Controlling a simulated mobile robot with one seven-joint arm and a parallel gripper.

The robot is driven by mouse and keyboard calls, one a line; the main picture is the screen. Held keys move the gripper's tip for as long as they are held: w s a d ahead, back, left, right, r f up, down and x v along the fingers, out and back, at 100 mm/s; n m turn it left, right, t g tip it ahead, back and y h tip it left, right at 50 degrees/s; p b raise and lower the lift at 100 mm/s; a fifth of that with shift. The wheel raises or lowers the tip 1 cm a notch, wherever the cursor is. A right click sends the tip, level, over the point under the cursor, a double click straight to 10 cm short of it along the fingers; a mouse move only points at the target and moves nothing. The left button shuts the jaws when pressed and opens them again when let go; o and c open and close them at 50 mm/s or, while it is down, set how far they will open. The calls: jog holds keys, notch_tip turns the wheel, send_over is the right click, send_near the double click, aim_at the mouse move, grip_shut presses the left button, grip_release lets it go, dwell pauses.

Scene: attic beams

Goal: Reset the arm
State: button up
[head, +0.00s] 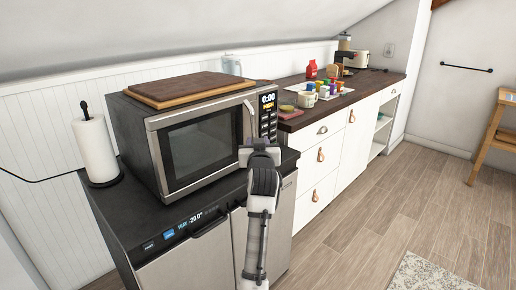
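My arm reaches up from the bottom of the head view, and my gripper (259,153) is at its far end. The gripper is in front of the right side of a silver microwave (198,145), near its handle. I cannot tell whether it touches the handle. The fingers are too small and partly hidden to show whether they are open or shut. No held object is visible.
The microwave stands on a dark-topped freezer (190,249), with a cutting board (190,88) on top and a paper towel roll (95,148) to its left. A wooden counter (335,103) holds cups and bottles. A wooden stool (488,140) stands far right. Open floor (395,205) lies right.

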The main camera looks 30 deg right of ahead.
jog(key=shift+s+a, duration=0.25)
jog(key=shift+s, duration=0.25)
